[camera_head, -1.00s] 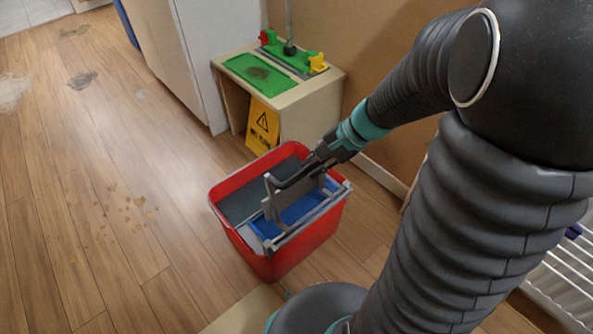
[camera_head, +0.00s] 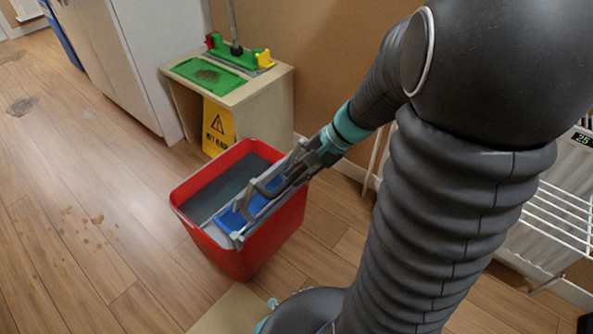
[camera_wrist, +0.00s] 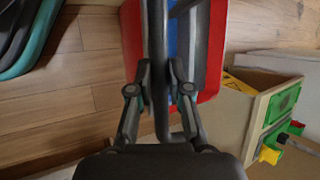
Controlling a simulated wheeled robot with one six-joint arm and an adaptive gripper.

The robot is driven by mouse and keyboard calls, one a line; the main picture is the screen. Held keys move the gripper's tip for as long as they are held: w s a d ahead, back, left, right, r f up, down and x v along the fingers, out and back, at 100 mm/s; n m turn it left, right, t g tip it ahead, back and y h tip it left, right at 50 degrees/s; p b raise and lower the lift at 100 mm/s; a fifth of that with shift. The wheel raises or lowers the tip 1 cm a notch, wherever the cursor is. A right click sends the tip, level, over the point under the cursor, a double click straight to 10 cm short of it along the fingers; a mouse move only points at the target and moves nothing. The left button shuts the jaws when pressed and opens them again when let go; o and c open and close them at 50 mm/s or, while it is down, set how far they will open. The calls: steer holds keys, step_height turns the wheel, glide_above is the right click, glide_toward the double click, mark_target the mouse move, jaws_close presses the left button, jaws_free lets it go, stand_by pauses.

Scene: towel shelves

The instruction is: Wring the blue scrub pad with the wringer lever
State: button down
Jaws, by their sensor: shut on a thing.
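The red bucket (camera_head: 245,258) stands on the wood floor with grey inside. The grey wringer (camera_head: 262,211) sits across its right side. The blue scrub pad (camera_head: 232,217) shows in the wringer, partly hidden by the wringer's bars and lever. My gripper (camera_head: 312,160) is at the right end of the wringer, shut on the grey wringer lever (camera_head: 270,185). In the wrist view my gripper (camera_wrist: 160,88) closes on the lever bar (camera_wrist: 155,45), with a strip of the blue pad (camera_wrist: 172,45) behind it.
A small cabinet (camera_head: 262,105) behind the bucket carries a green tray (camera_head: 207,77) and a mop head. A yellow wet-floor sign (camera_head: 217,127) leans there. Brown spots (camera_head: 85,220) mark the floor at left. A white rack (camera_head: 560,215) stands at right.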

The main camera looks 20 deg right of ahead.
steer(key=shift+w, duration=0.1)
steer(key=c, duration=1.1)
jaws_free()
steer(key=shift+f, duration=0.1)
steer(key=shift+c, duration=0.2)
steer(key=shift+o, duration=0.2)
steer(key=shift+w+d, duration=0.1)
steer(key=shift+w, duration=0.05)
steer(key=shift+d, duration=0.1)
steer(key=shift+r, duration=0.3)
steer(key=v, duration=1.1)
steer(key=shift+d, duration=0.4)
